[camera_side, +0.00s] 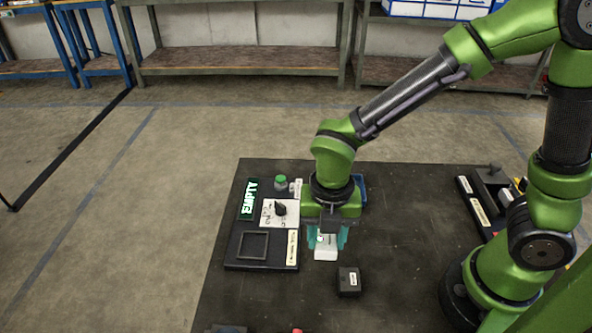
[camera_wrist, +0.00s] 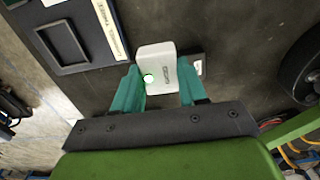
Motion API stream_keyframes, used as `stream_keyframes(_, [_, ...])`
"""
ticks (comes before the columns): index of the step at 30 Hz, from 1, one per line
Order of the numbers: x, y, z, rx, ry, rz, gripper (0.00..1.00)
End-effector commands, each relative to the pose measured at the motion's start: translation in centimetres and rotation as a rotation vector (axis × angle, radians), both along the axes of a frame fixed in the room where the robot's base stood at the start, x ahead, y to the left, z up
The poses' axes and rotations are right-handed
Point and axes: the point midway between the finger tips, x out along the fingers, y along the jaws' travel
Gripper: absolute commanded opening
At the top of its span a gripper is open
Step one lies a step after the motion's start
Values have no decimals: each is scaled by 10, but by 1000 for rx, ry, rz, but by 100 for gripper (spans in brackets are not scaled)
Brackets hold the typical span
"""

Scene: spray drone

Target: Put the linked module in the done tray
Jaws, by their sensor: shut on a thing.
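A white module (camera_side: 326,253) is between the teal fingers of my gripper (camera_side: 327,240) in the side view. The wrist view shows the same white module (camera_wrist: 155,58) with a lit, pale green-white light on its face and small lettering. My gripper (camera_wrist: 160,92) is shut on it, with a finger on either side. Whether the module touches the black work surface is hard to tell. A blue tray-like thing (camera_side: 360,186) is partly hidden behind my gripper; I cannot read a label naming it the done tray.
A black labelled box (camera_side: 349,282) stands in front. Labelled dark fixtures (camera_side: 482,203) are at right.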

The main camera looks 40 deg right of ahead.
Motion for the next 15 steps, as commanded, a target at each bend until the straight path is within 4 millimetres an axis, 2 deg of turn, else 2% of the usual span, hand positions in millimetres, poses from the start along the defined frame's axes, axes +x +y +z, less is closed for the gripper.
stream_keyframes(5, [0, -22, 4, 2, -9, -61, 11])
stream_keyframes(8, [6, -51, 6, 2, -13, -155, 11])
stream_keyframes(10, [7, -77, 6, 1, -16, -229, 11])
stream_keyframes(15, [-6, -137, 4, -1, -14, -375, 11])
